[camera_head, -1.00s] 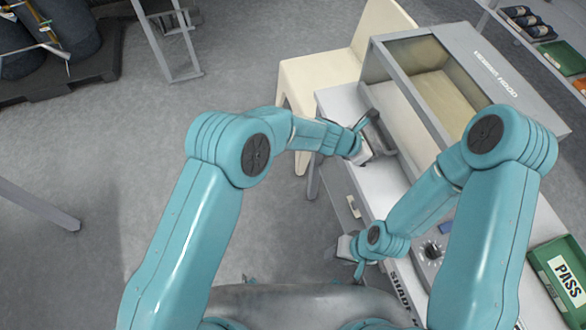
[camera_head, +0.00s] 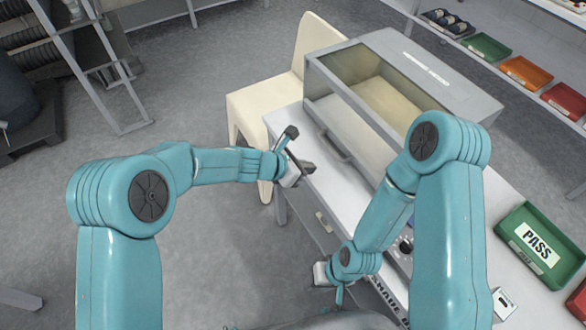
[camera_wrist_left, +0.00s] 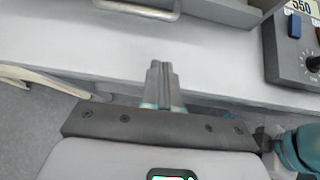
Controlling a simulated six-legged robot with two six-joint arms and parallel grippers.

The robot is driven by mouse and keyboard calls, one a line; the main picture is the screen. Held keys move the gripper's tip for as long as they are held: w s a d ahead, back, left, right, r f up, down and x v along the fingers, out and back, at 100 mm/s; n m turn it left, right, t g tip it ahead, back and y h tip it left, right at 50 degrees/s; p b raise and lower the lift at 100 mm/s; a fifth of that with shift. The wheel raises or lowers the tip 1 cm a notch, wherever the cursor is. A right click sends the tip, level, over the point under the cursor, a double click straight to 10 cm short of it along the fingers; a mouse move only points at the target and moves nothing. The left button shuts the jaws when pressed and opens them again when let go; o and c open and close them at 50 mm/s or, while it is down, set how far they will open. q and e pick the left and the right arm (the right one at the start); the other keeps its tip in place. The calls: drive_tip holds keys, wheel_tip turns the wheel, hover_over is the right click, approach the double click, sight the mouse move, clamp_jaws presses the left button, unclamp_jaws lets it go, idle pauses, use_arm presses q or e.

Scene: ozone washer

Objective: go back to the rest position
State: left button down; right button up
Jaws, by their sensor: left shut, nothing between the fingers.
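My left gripper (camera_head: 308,167) is at the left edge of the white bench (camera_head: 305,122), left of the viewing hood's handle. In the left wrist view its two fingers (camera_wrist_left: 161,82) are together with nothing between them, over the bench's edge. The hood's handle (camera_wrist_left: 140,10) is at the top of that view, apart from the fingers. My right gripper (camera_head: 339,296) hangs low beside the bench's front end, small and partly hidden by its own wrist, so its jaws cannot be made out.
The viewing hood (camera_head: 430,75) stands on the bench. A cream chair (camera_head: 262,105) is close behind my left gripper. A green PASS tray (camera_head: 512,222) and a control box with a knob (camera_wrist_left: 290,65) lie to the right. Open floor (camera_head: 200,240) is at the left.

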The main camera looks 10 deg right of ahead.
use_arm(q)
drive_tip(key=v, duration=0.5)
drive_tip(key=s+a+f+n+y, duration=0.1)
drive_tip(key=a+f+n, duration=0.1)
drive_tip(key=a+f, duration=0.6)
drive_tip(key=s+a+f+m+g+y, duration=0.1)
drive_tip(key=s+a+f+m, duration=0.2)
drive_tip(key=s+a+m, duration=0.2)
drive_tip(key=s+a+f+m+g+y, duration=0.1)
drive_tip(key=s+a+f+m, duration=0.3)
drive_tip(key=s+m, duration=0.5)
drive_tip(key=s+a+f+m+y, duration=0.2)
drive_tip(key=s+a+f+m, duration=0.2)
drive_tip(key=s, duration=0.5)
drive_tip(key=a+m, duration=0.2)
drive_tip(key=m, duration=0.1)
drive_tip(key=shift+f+m+g, duration=0.25)
drive_tip(key=shift+m+g, duration=0.15)
